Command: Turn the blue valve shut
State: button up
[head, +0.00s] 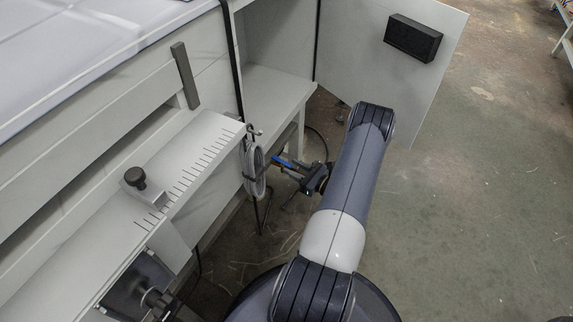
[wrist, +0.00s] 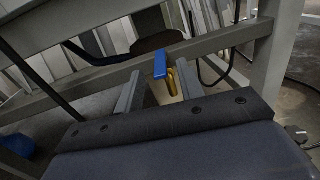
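The blue valve handle (wrist: 160,66) shows in the wrist view as a short blue lever above a yellow brass body (wrist: 171,83). In the head view the blue handle (head: 284,160) lies just left of my gripper, low beside the bench. My gripper (wrist: 158,72) is open, its two grey fingers apart on either side of the valve in the picture. I cannot tell whether either finger touches the handle. In the head view my gripper (head: 290,170) is small and partly dark, and the pipe behind the valve is hidden.
A coiled grey cable (head: 254,168) hangs from a hook on the bench, close left of my gripper. The white bench (head: 205,145) with its scale marks fills the left. An open cabinet door (head: 412,75) with a black box stands behind. Open floor (head: 480,200) lies to the right.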

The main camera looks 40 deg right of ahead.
aim_at(286, 164)
jog(key=shift+x, duration=1.8)
jog(key=shift+c, duration=0.6)
grip_shut()
